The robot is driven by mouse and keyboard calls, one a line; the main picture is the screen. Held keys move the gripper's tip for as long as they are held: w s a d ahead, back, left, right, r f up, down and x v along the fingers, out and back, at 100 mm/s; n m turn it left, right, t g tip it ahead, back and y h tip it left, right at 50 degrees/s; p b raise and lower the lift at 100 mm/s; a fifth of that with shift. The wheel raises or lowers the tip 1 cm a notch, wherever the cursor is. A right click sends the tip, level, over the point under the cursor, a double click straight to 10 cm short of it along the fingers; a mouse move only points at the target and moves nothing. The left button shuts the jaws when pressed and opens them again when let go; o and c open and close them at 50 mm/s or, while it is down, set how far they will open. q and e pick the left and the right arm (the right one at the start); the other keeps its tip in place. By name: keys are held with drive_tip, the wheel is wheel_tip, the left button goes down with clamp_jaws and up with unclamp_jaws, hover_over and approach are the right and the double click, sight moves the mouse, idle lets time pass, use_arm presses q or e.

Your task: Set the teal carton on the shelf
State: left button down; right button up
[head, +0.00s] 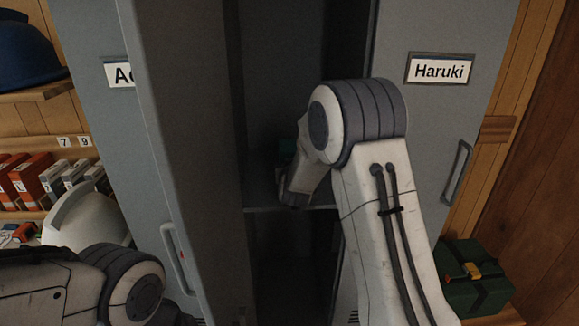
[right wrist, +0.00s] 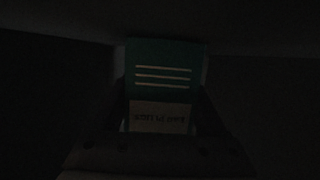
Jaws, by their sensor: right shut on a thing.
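The teal carton (right wrist: 165,62), with pale stripes and a light label, is between the fingers of my right gripper (right wrist: 163,105) in the dark right wrist view. The gripper is shut on it. The locker's shelf (head: 262,209) shows as a front edge below my wrist. I cannot tell whether the carton touches the shelf. My left arm is at the lower left, its gripper out of view.
The open locker door (head: 165,130) stands to the left of my right arm. The closed Haruki locker (head: 435,120) is to the right. A white helmet (head: 85,218), a blue helmet (head: 25,55) and red boxes (head: 30,180) are at left. A green case (head: 465,285) is at lower right.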

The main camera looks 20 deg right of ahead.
drive_tip(key=o, duration=1.4)
drive_tip(key=shift+f, duration=0.1)
drive_tip(key=shift+s, duration=0.1)
drive_tip(key=b+v, duration=0.2)
drive_tip(key=v, duration=0.8)
drive_tip(key=shift+s+a+r, duration=0.15)
drive_tip(key=shift+s+r, duration=0.1)
drive_tip(key=shift+s+a+r, duration=0.15)
drive_tip(key=shift+s, duration=0.45)
